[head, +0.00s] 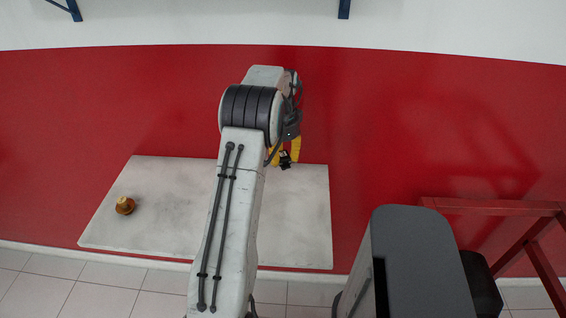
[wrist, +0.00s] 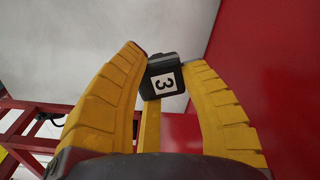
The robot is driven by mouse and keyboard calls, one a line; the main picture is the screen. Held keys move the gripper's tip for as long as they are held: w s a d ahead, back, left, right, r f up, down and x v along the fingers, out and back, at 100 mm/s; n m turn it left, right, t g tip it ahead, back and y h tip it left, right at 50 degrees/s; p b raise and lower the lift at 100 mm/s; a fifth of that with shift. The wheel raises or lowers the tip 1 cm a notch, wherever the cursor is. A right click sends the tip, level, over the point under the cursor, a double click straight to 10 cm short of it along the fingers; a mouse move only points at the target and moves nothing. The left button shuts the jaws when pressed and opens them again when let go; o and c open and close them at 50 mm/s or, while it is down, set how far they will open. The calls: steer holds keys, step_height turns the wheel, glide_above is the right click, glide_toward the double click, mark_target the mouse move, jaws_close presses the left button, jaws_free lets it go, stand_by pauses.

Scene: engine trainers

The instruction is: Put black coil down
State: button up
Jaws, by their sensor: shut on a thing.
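The black coil (wrist: 165,84) shows between my fingertips in the wrist view, with a white label marked 3 facing the camera. In the head view my gripper (head: 286,148) is beyond the bend of my arm, and the coil (head: 285,161) shows as a small dark piece below the yellow fingers. In that picture the coil overlaps the far edge of the pale panel (head: 300,225); its height above it cannot be told. My arm hides part of the panel's middle.
A brass-coloured part (head: 124,205) sits on the left of the panel. Bare panel lies between it and my arm, and to the arm's right. A red frame (head: 490,207) stands at the right. The red surface (head: 430,120) around the panel looks clear.

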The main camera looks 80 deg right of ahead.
mark_target(283, 166)
steer(key=shift+f+p, duration=1.25)
steer(key=shift+p, duration=0.4)
steer(key=shift+f+p, duration=0.35)
steer(key=shift+f, duration=0.3)
steer(key=shift+f, duration=0.2)
steer(key=o, duration=1.2)
steer(key=shift+r, duration=0.1)
